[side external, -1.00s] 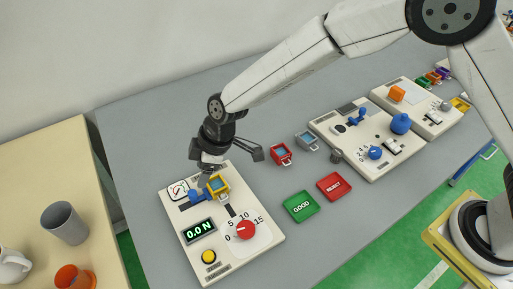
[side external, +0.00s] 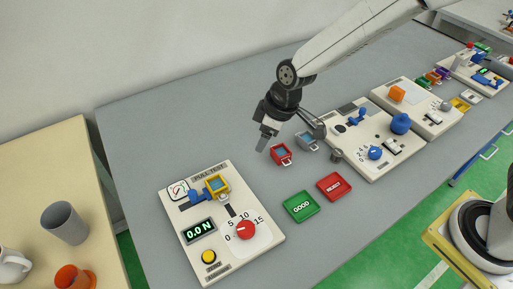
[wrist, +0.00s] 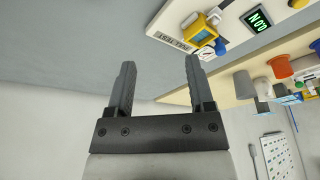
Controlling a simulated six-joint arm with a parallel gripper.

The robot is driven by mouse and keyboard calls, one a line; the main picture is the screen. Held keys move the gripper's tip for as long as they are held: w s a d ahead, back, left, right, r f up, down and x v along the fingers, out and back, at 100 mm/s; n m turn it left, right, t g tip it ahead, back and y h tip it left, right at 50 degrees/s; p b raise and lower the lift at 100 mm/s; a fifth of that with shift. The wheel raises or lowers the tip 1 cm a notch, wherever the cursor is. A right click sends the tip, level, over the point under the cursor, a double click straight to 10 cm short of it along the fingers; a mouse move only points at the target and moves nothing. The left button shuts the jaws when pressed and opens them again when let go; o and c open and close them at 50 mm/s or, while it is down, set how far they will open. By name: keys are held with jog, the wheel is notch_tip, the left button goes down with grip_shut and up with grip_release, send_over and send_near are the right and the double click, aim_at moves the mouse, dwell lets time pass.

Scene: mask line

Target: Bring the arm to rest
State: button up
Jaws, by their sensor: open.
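My gripper (side external: 291,133) is open and empty above the grey table (side external: 160,115), close to the red buckle-like piece (side external: 281,154) and the grey-blue piece (side external: 306,141). In the wrist view my gripper (wrist: 160,66) shows two parted fingers with nothing between them. My arm reaches in from the upper right. The pull test station (side external: 222,222) stands left and nearer, with a yellow-framed piece (side external: 216,187) seated beside its blue clamp (side external: 196,197). Its display (side external: 198,231) reads 0.0 N. The station shows partly in the wrist view (wrist: 225,18).
The green GOOD tray (side external: 300,206) and red REJECT tray (side external: 334,186) are empty. Further panels (side external: 375,165) with blue knobs stand to the right. A wooden side table (side external: 95,170) with a grey cup (side external: 64,222) is at left. The table's back left is clear.

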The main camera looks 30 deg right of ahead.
jog(key=s+d+r+m+h, duration=0.1)
jog(key=s+d+m, duration=0.3)
jog(key=s+d, duration=0.3)
jog(key=s+d+m+h, duration=0.1)
jog(key=s+d+m, duration=0.3)
jog(key=s+d, duration=0.3)
jog(key=d, duration=0.5)
jog(key=shift+r+h, duration=0.3)
jog(key=shift+r, duration=0.05)
jog(key=shift+d, duration=0.1)
dwell(0.6)
